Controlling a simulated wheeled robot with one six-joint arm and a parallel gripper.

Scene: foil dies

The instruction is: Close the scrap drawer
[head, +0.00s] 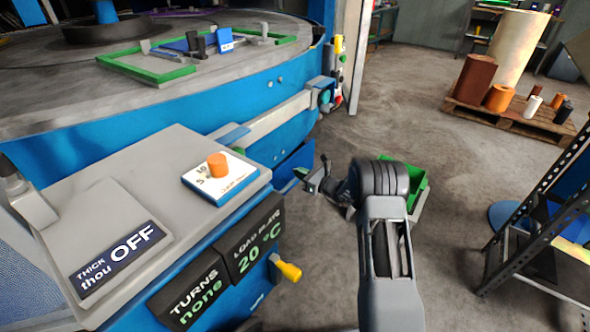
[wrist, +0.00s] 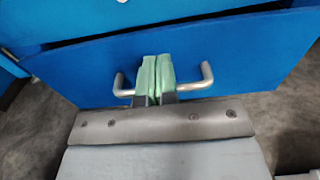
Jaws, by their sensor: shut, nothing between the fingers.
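The scrap drawer is a blue panel (wrist: 245,60) filling the upper wrist view, with a silver bar handle (wrist: 207,78). A dark gap runs along its top edge, below the blue body, and the drawer looks partly out. In the head view the drawer (head: 292,166) projects from the side of the blue machine. My gripper (wrist: 157,62) is shut and empty, its pale green fingertips together at the middle of the handle, hiding that part of the bar. I cannot tell whether they touch the panel. My gripper also shows in the head view (head: 312,178), beside the drawer.
A grey console with an orange knob (head: 217,165) stands at the left, with a yellow handle (head: 288,271) on its front. A green bin (head: 419,185) is partly behind my arm. A metal rack (head: 545,200) stands at the right. Bare floor lies between.

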